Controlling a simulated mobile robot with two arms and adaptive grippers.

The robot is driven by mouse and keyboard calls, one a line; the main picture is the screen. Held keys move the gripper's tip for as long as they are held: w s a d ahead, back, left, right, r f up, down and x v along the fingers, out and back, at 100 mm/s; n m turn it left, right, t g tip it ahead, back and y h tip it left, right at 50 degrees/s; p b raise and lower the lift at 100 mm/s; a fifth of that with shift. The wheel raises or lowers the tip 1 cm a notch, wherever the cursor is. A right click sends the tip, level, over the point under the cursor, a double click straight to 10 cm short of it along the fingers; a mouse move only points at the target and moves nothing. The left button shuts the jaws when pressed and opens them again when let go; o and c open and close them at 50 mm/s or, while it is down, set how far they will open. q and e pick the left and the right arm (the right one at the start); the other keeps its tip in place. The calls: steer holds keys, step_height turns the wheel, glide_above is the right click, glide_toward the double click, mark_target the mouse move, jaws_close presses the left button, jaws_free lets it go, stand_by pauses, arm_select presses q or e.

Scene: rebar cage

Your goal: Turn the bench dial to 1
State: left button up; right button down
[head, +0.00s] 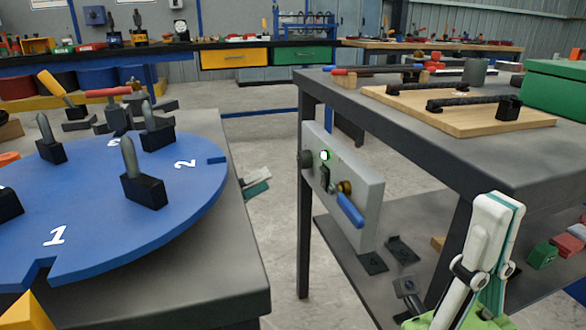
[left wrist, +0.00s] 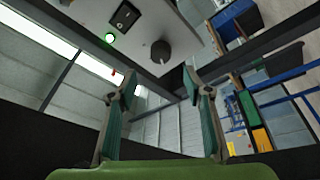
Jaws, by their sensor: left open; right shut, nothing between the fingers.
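The blue round dial (head: 190,205) lies flat on the left bench. White 1, 2 and a partly hidden 3 are visible on it, and black blocks with grey posts stand on it. The 1 is at the front, beside a rim notch. A yellow wedge (head: 22,312) lies near that notch, cut by the frame edge. My left gripper (head: 257,182) shows beyond the dial bench, partly hidden; in the left wrist view (left wrist: 160,78) its fingers are apart and empty. My right gripper (head: 492,235) is shut and empty, in front of the right bench.
A grey panel (head: 365,190) on the right bench has a black knob (head: 305,159), green light (head: 324,155) and blue handle (head: 350,210). The knob also shows beyond my left fingers (left wrist: 160,50). A wooden board (head: 455,122) lies on that bench. Floor shows between the benches.

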mark_target(299, 162)
arm_select(q)
steer(key=b+x, duration=0.1)
steer(key=x, duration=0.8)
steer(key=shift+w+d+f+b, duration=0.1)
steer(key=shift+d+b, duration=0.1)
steer(key=shift+b, duration=0.1)
steer(key=c, duration=1.1)
